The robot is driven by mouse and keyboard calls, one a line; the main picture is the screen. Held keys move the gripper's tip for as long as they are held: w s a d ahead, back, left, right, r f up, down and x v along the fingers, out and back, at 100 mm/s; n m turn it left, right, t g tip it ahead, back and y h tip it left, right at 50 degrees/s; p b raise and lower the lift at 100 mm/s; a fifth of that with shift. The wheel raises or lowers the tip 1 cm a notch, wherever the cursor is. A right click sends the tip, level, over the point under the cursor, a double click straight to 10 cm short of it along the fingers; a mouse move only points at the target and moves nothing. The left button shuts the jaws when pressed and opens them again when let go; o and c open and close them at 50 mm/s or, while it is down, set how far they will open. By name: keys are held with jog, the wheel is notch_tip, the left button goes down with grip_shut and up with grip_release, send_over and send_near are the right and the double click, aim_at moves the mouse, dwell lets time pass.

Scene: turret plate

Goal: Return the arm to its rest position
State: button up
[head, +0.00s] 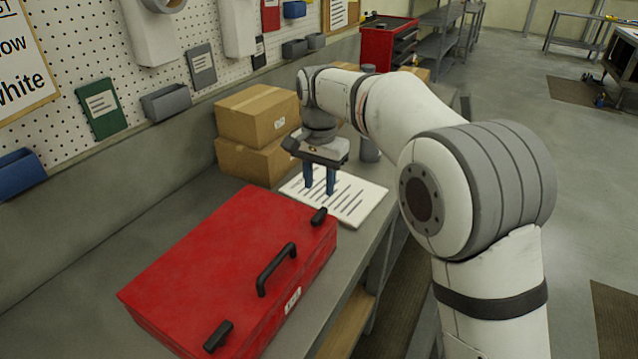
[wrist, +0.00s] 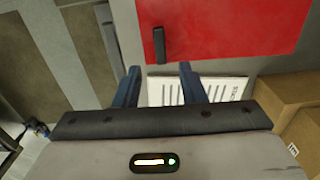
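My gripper (head: 320,180) hangs over the white printed sheet (head: 362,205) on the bench, with its two blue fingers pointing down. In the wrist view my gripper (wrist: 159,84) has its fingers apart with nothing between them. The sheet (wrist: 232,90) shows past the fingers in that view. My arm reaches from the right side of the head view out over the bench. A closed red case (head: 210,255) with a black handle lies in front of the gripper, apart from it. Part of the red case (wrist: 225,30) also shows in the wrist view.
Two stacked cardboard boxes (head: 257,130) stand behind the gripper against the pegboard wall (head: 75,60). A grey cylinder (head: 370,143) stands just beyond the gripper. A red tool cabinet (head: 385,45) is at the back. The floor (head: 520,95) to the right is mostly open.

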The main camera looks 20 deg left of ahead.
jog(key=s+d+r+t, duration=0.1)
jog(key=s+d+r, duration=0.1)
jog(key=d, duration=1.1)
jog(key=s+d+r, duration=0.2)
jog(key=d+r, duration=0.1)
jog(key=d, duration=0.9)
jog(key=s+d+f+t, duration=0.1)
jog(key=s+d+f, duration=0.2)
jog(key=s+d, duration=0.4)
jog(key=s+d+f+n+t, duration=0.1)
jog(key=s+d+f, duration=0.3)
jog(key=s+d, duration=0.4)
jog(key=shift+s+d, duration=0.3)
jog(key=shift+d, duration=0.25)
